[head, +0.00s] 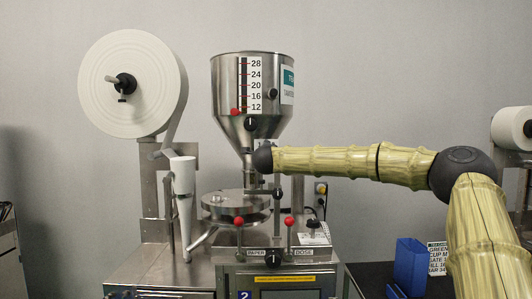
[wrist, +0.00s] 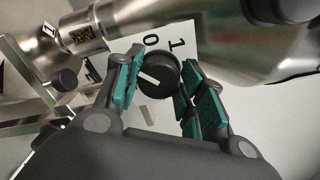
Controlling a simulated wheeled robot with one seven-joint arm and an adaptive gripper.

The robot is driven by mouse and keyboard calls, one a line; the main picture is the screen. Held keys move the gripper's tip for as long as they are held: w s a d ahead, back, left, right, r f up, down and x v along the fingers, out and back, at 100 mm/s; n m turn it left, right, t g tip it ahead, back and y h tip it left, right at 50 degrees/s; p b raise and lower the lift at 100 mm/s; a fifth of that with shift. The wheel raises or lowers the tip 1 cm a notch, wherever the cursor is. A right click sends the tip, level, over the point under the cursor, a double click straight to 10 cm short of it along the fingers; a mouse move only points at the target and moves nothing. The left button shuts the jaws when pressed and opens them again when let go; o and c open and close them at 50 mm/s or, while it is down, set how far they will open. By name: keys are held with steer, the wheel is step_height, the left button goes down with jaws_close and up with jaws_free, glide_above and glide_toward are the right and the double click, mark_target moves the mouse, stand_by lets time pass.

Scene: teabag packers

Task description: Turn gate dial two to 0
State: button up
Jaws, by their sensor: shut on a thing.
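In the wrist view, a round black dial knob (wrist: 155,74) with a white pointer mark sits between the two teal-padded fingers of my gripper (wrist: 162,78). The fingers are shut on the knob. The white mark runs slantwise across the knob's lower left part. A white plate (wrist: 208,32) behind it carries the digits 0 (wrist: 150,38) and 1 (wrist: 178,44), both above the knob. The rest of the scale is hidden by the knob and fingers. In the head view my gripper is hidden behind the end of my arm.
The metal packing machine has a steel hopper (head: 229,84) with a red-marked scale and a large white paper roll (head: 151,75) at left. Red-knobbed levers (head: 239,221) stand in front. A blue bin (head: 409,266) stands at right, beside my arm.

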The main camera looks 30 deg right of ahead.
steer(key=shift+f+n+p, duration=0.2)
steer(key=shift+n+p, duration=1.25)
steer(key=shift+n, duration=3.05)
steer(key=shift+f, duration=0.1)
steer(key=o, duration=1)
steer(key=v, duration=1.2)
